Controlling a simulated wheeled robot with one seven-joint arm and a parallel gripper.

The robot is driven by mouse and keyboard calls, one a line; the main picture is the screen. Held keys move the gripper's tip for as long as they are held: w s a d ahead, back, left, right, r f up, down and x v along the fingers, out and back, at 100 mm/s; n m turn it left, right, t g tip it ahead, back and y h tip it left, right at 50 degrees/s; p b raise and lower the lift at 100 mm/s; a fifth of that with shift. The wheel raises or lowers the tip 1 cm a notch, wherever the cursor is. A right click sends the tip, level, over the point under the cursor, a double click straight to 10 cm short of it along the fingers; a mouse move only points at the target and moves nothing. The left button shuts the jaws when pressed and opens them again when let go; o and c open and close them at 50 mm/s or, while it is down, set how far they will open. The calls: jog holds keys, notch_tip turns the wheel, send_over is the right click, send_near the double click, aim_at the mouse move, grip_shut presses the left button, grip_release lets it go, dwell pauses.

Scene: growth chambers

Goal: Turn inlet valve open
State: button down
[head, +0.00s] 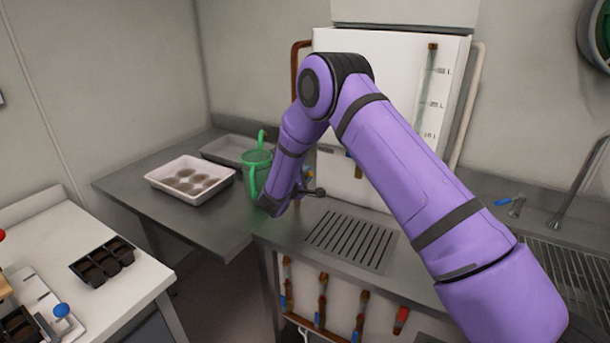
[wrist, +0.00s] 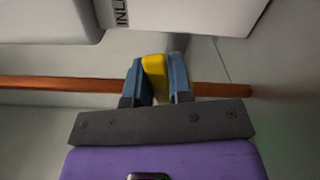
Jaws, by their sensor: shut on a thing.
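The yellow handle of the inlet valve (wrist: 154,80) is between the two blue-grey fingers of my gripper (wrist: 157,66) in the wrist view, with a finger on each side. My gripper is shut on it. A copper-brown pipe (wrist: 60,86) runs across behind the fingers. A white box above carries a partly cut-off label reading "INL" (wrist: 122,12). In the head view my purple arm hides most of the valve area, and my gripper (head: 309,178) is small there, in front of the white tank (head: 400,65). The valve body is hidden.
A drain grate (head: 350,240) lies below the arm. Several hanging handled tools or valves line the counter's front. A sink tap stands at right.

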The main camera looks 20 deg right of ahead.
jog(key=shift+r+n, duration=0.1)
jog(key=shift+n, duration=0.2)
jog(key=n, duration=0.1)
jog(key=r+n, duration=0.1)
jog(key=n, duration=0.1)
jog(key=shift+w+a+r, duration=0.25)
jog(key=shift+a, duration=0.1)
jog(key=shift+w+a+r+n, duration=0.2)
jog(key=shift+r+n, duration=0.15)
jog(key=shift+n, duration=0.65)
jog(key=shift+w+a+r+n, duration=0.2)
jog(key=shift+r+n, duration=0.1)
jog(key=shift+n, duration=0.7)
jog(key=c, duration=1)
grip_release()
jog(key=v, duration=1)
jog(key=shift+s+a, duration=0.25)
